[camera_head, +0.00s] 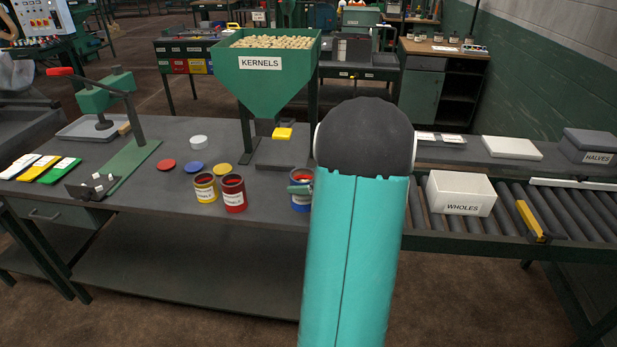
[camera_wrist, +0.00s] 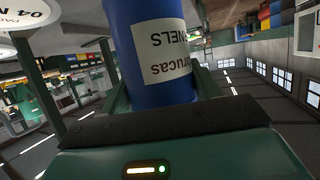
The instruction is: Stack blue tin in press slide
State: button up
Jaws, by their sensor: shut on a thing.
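A green hand press (camera_head: 108,95) with a red-tipped lever stands at the left of the bench, with a long green base strip (camera_head: 133,158) in front. I cannot tell which part is the slide.
A yellow tin (camera_head: 205,187) and a red tin (camera_head: 232,194) stand left of the blue one. Red, blue and yellow lids (camera_head: 194,169) lie behind them. The green KERNELS hopper (camera_head: 262,85) rises behind. A white WHOLES box (camera_head: 460,193) sits on the right roller conveyor.

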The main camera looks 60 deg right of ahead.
jog(key=w+a+f, duration=0.5)
jog(key=a+f, duration=0.5)
jog(key=a, duration=0.4)
jog(key=w+a+f+m+h, duration=0.1)
jog(key=w+a+f, duration=0.5)
jog(key=a, duration=0.9)
jog(key=w+a+f+h, duration=0.1)
jog(key=w+a+f, duration=0.5)
jog(key=a+f, duration=0.7)
jog(key=shift+a+f+m, duration=0.3)
jog(key=shift+a+f, duration=0.05)
jog(key=shift+a, duration=0.5)
jog(key=shift+w+r, duration=0.1)
